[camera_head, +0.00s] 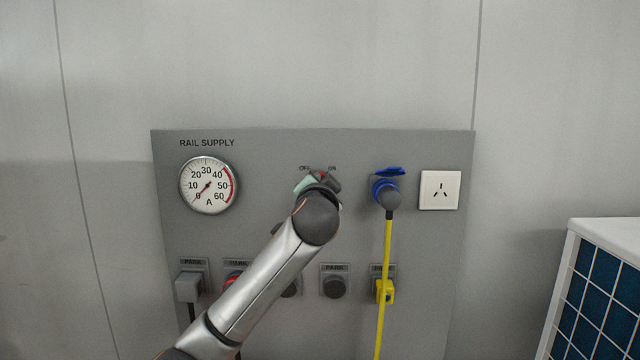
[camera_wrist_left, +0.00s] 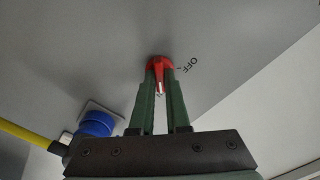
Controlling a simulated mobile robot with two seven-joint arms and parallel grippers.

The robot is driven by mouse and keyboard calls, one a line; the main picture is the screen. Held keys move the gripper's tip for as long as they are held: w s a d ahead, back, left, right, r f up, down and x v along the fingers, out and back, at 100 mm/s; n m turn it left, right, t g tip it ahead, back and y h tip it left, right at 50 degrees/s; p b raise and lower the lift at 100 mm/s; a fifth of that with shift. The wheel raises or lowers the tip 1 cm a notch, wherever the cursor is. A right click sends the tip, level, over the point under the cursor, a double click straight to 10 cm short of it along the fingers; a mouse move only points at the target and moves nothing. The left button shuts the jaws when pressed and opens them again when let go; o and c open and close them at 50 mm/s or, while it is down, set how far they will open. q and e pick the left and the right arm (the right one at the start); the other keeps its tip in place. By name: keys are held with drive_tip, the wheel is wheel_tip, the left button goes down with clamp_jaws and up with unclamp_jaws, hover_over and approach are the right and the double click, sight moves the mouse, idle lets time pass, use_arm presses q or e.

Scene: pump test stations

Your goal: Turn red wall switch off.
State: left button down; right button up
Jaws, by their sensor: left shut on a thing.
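The red wall switch (camera_wrist_left: 159,62) is a rotary knob on the grey panel, with a white mark on its handle. In the left wrist view, my left gripper (camera_wrist_left: 160,75) has its two green fingers closed on either side of the handle. The "OFF" label is just right of the knob there. My right gripper is in neither view.
The "RAIL SUPPLY" gauge (camera_head: 208,185) is left of the switch, its needle near 0. A blue connector (camera_head: 385,188) with a yellow cable (camera_head: 386,270) and a white socket (camera_head: 440,190) are to the right. Several parking sockets line the panel below. A white-framed unit (camera_head: 600,290) stands lower right.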

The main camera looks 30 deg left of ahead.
use_arm(q)
drive_tip(key=shift+f+n, duration=0.1)
drive_tip(key=shift+n, duration=0.2)
drive_tip(key=shift+s+a+n+b, duration=0.15)
drive_tip(key=shift+n+b, duration=0.5)
drive_tip(key=shift+n, duration=3.65)
drive_tip(key=shift+a+n+b, duration=0.1)
drive_tip(key=shift+n+b, duration=0.5)
drive_tip(key=shift+n, duration=3.7)
drive_tip(key=c, duration=0.9)
unclamp_jaws()
